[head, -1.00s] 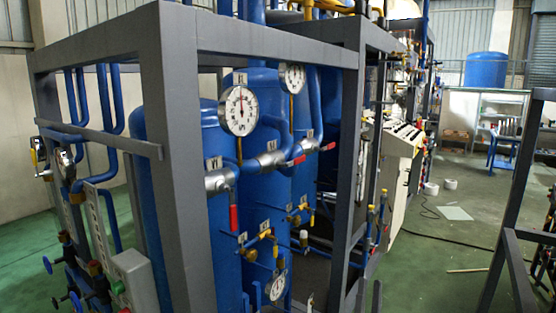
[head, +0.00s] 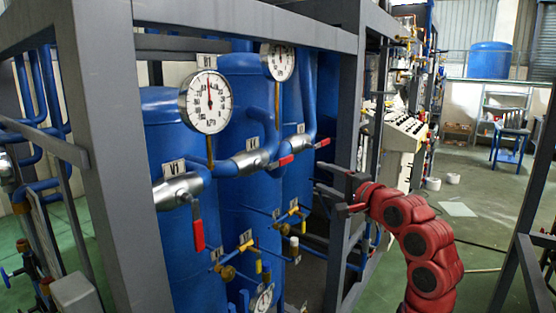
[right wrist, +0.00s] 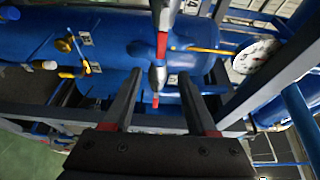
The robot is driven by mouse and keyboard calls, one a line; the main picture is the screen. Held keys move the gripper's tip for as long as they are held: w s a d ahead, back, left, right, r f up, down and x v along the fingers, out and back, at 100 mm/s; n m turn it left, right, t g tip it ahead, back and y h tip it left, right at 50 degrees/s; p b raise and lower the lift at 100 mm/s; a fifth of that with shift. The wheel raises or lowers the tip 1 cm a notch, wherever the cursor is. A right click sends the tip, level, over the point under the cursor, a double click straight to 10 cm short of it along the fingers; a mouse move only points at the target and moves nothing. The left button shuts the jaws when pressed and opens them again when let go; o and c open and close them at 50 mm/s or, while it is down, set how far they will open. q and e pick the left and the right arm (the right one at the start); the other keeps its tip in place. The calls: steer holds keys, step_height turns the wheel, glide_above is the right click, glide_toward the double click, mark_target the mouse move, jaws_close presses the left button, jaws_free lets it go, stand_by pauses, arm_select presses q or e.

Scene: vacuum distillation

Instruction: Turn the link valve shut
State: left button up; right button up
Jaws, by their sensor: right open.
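Three silver valves with red lever handles sit on blue pipes in the head view; I cannot tell which is the link valve. The near-left valve (head: 178,191) has its lever (head: 197,229) hanging down. The middle valve (head: 250,161) and the far valve (head: 307,143) have levers slanting out to the right. My right gripper (head: 328,198) is open and empty, right of these valves and apart from them. In the right wrist view its spread fingers (right wrist: 159,78) point toward the pipes, with a silver valve body and red levers (right wrist: 162,43) showing between and beyond them. My left gripper is out of view.
A grey steel frame (head: 115,160) surrounds the blue tanks (head: 246,210); its right upright (head: 345,110) stands close to my right gripper. Dial gauges (head: 207,101) rise above the pipes. Small yellow-handled valves (head: 245,238) sit lower down. Green floor lies open at right.

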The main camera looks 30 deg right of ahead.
mark_target(288, 161)
steer(key=w+p, duration=0.5)
steer(key=w, duration=1.1)
steer(key=shift+w+r, duration=0.1)
steer(key=shift+w, duration=0.3)
steer(key=shift+a, duration=0.1)
jaws_close()
stand_by(0.4)
